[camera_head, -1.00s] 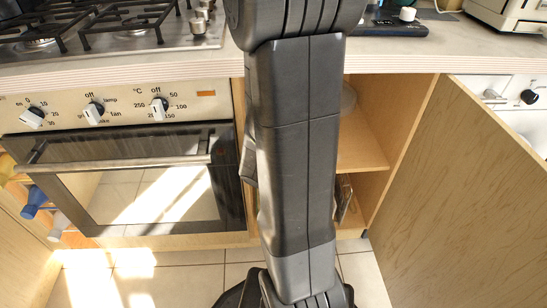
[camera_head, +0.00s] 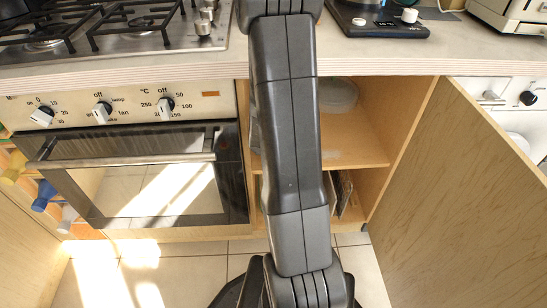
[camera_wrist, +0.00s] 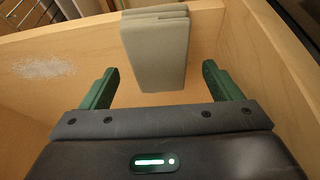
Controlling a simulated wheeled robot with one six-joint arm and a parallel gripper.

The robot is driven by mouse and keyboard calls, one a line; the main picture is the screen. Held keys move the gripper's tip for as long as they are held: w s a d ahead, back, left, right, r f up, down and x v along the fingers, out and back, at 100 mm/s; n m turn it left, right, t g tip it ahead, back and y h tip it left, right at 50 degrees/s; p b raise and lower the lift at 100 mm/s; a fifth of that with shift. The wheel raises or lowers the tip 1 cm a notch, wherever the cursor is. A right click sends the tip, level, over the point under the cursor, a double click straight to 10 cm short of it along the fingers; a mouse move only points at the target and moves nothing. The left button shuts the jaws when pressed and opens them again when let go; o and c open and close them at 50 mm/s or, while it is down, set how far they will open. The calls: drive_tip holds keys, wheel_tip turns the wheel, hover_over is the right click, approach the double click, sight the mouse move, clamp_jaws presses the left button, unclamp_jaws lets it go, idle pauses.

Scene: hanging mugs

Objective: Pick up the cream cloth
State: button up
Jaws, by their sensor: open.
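The cream cloth (camera_wrist: 155,48) shows in the wrist view as a folded, greyish-cream piece hanging over the top edge of a wooden panel (camera_wrist: 70,42). My gripper (camera_wrist: 160,67) is open, with one green finger to the left of the cloth and the other to its right. Gaps show between the cloth and both fingers in the picture. How far the fingertips reach in depth is hard to tell. In the head view I see neither the cloth nor my gripper; my arm fills the middle.
An oven (camera_head: 150,185) with a hob (camera_head: 130,28) above stands at left. An open cupboard (camera_head: 355,120) holds a shelf with a round, clear item. Its wooden door (camera_head: 460,190) swings out at right. Pale patches lie on the panel in the wrist view.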

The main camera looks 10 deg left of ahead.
drive_tip(key=shift+b+x, duration=0.55)
drive_tip(key=shift+x, duration=0.9)
drive_tip(key=shift+f, duration=0.2)
drive_tip(key=c, duration=1.1)
drive_tip(key=shift+r, duration=0.15)
drive_tip(key=r+p, duration=0.7)
drive_tip(key=r, duration=0.1)
drive_tip(key=shift+d+p, duration=0.2)
drive_tip(key=shift+p, duration=0.15)
drive_tip(key=shift+w+d+f+p, duration=0.25)
drive_tip(key=shift+d+p, duration=0.7)
drive_tip(key=shift+d, duration=2.3)
drive_tip(key=shift+w+d+f+p, duration=0.2)
drive_tip(key=shift+d+p, duration=0.7)
drive_tip(key=shift+d, duration=2.35)
drive_tip(key=shift+w+d+p, duration=0.4)
drive_tip(key=shift+d+p, duration=0.55)
drive_tip(key=shift+d, duration=2.3)
